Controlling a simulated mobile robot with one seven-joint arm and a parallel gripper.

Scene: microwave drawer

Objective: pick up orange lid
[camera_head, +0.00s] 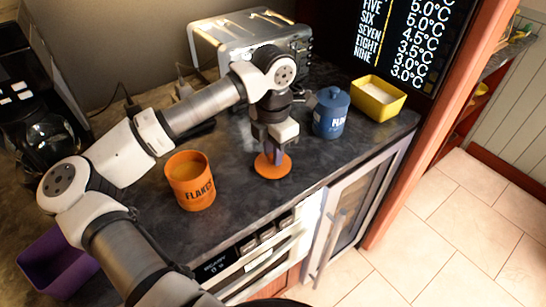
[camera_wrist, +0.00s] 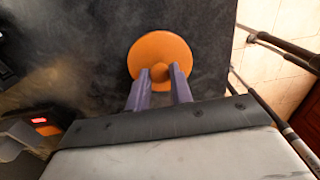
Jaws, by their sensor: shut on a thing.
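The orange lid (camera_head: 272,166) is a flat round disc near the front edge of the dark counter. In the wrist view the lid (camera_wrist: 160,47) shows a round knob at its middle. My gripper (camera_head: 268,153) points down over the lid. In the wrist view my gripper's purple fingers (camera_wrist: 159,75) stand on either side of the knob, shut on it. I cannot tell whether the lid touches the counter or is slightly above it. The orange canister marked FLAKES (camera_head: 190,182) stands open to the left of the lid.
A blue lidded canister (camera_head: 330,112) and a yellow square bowl (camera_head: 378,98) stand to the right. A toaster (camera_head: 250,40) is behind, a coffee maker (camera_head: 40,120) at far left, and a purple container (camera_head: 58,262) at lower left. The counter's front edge is close to the lid.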

